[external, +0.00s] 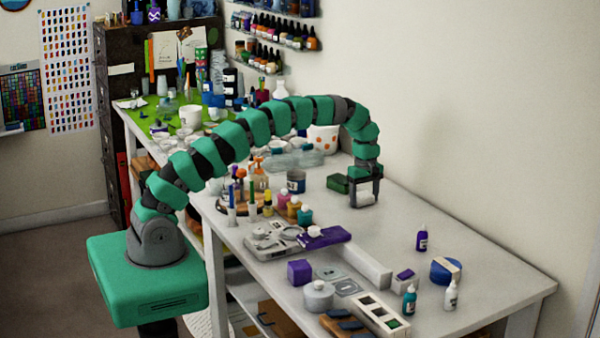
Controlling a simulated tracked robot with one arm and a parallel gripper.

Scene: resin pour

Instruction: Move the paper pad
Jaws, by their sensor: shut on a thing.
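My gripper (364,193) points down at the table's middle, near the wall side. It is shut on a small white block that looks like the paper pad (367,199). The pad sits low between the dark fingers, at or just above the table top; I cannot tell if it touches. The fingers hide part of it. A dark green block (338,184) lies just left of the gripper.
The white table (470,235) is bare right of the gripper. Nearer stand a purple bottle (422,238), a blue round tub (445,271) and a long white box (367,268). Left are a dark blue jar (296,181) and several small bottles. Clear containers (293,158) stand behind.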

